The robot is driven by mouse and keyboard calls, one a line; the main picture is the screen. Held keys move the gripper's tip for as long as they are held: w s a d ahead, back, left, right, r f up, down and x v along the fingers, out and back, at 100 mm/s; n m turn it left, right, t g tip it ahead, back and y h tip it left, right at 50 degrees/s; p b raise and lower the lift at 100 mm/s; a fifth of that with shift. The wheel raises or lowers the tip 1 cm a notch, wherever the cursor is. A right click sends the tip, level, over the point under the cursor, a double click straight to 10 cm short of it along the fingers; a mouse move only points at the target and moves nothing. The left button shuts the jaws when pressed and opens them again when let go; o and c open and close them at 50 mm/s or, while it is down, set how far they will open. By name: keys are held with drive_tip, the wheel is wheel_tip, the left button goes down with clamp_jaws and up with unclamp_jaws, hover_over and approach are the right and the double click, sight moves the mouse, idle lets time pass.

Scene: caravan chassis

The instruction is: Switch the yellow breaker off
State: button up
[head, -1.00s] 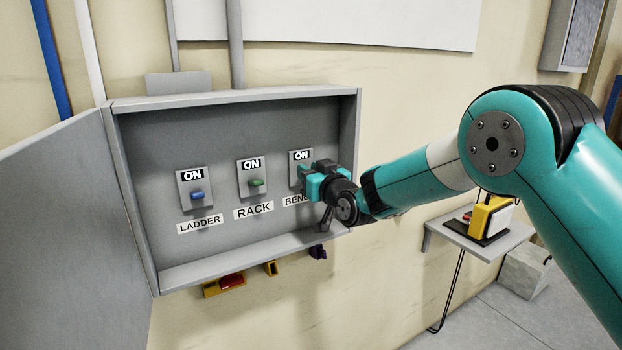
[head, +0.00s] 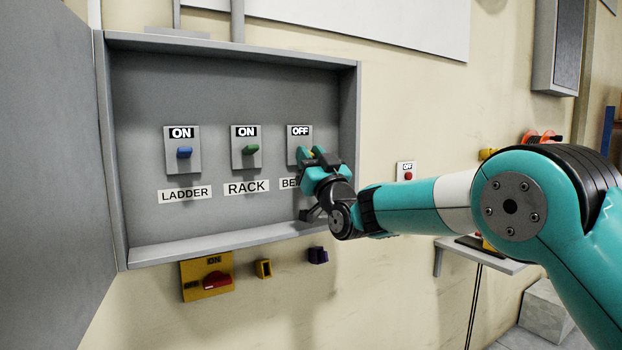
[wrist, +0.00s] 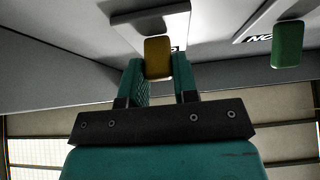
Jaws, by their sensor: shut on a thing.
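The yellow breaker's lever (wrist: 158,58) shows between my gripper's two fingers in the wrist view. Its plate (head: 293,140) is the rightmost of three in the open grey box, and its label reads OFF in the head view. My gripper (head: 318,158) is shut on the yellow lever and hides most of it in the head view. My gripper also shows in the wrist view (wrist: 160,85). The label below, starting "BE", is partly covered by my gripper.
The blue breaker (head: 184,152), labelled LADDER, and the green breaker (head: 250,149), labelled RACK, both read ON. The box's open door (head: 45,150) stands at left. Below the box are a yellow switch with a red handle (head: 207,276) and small yellow and purple parts.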

drive_tip(key=shift+w+f+t+y+b, duration=0.1)
drive_tip(key=shift+f+t+y+b, duration=0.2)
drive_tip(key=shift+b, duration=0.55)
drive_tip(key=shift+r, duration=0.1)
drive_tip(key=o, duration=0.9)
drive_tip(key=s+d+b, duration=0.1)
drive_tip(key=s+d, duration=0.1)
drive_tip(key=s, duration=0.1)
drive_tip(key=s+d+b, duration=0.2)
drive_tip(key=s+d, duration=0.1)
drive_tip(key=s, duration=0.1)
drive_tip(key=s+d+b, duration=0.2)
drive_tip(key=s, duration=0.1)
drive_tip(key=shift+s+d+f, duration=0.15)
drive_tip(key=shift+s+f, duration=0.2)
drive_tip(key=shift+s, duration=0.05)
